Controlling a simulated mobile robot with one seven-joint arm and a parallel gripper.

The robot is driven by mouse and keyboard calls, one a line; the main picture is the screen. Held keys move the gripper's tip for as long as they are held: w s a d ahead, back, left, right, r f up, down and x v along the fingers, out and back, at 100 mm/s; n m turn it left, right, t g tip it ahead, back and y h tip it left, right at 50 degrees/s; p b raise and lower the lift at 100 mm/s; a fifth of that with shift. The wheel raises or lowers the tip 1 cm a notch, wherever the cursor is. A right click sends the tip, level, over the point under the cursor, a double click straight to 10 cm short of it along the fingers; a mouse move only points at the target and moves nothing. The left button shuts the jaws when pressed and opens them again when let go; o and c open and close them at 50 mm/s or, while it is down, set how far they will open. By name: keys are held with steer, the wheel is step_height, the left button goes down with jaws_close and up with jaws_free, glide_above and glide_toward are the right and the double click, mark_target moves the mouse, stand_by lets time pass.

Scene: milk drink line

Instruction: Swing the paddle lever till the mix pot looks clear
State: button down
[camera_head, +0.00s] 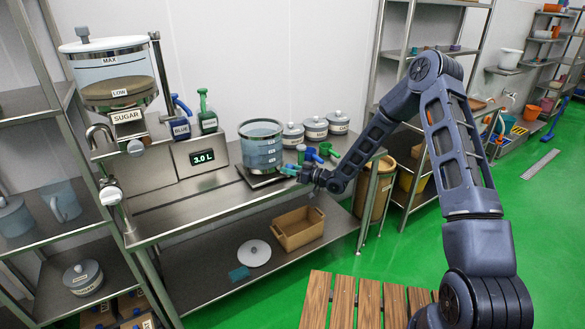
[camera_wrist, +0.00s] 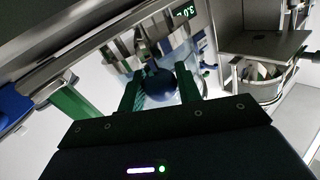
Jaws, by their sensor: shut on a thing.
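The mix pot (camera_head: 262,150) is a clear cylinder with level labels, standing on a low stand at the right part of the steel bench. Its contents look bluish grey; I cannot tell how even they are. My gripper (camera_head: 290,170) is at the pot's lower right side. In the wrist view, my gripper's green fingers (camera_wrist: 161,92) are shut on a dark blue ball knob (camera_wrist: 158,84), which I take as the end of the paddle lever. The rest of the lever is hidden in the head view.
A display (camera_head: 203,157) reads 3.0 L. The sugar hopper (camera_head: 113,80) stands at the left. Lidded jars (camera_head: 315,128) stand behind the pot, with green and blue handled things close to my gripper.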

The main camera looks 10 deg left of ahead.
steer(key=s, duration=0.1)
steer(key=s+a, duration=0.1)
steer(key=shift+s+a, duration=0.3)
steer(key=shift+s, duration=0.1)
steer(key=shift+s+a, duration=0.8)
steer(key=shift+s, duration=0.1)
steer(key=c, duration=1)
jaws_free()
steer(key=shift+d, duration=0.1)
steer(key=v, duration=1)
steer(key=shift+s+d, duration=0.1)
steer(key=shift+d, duration=0.2)
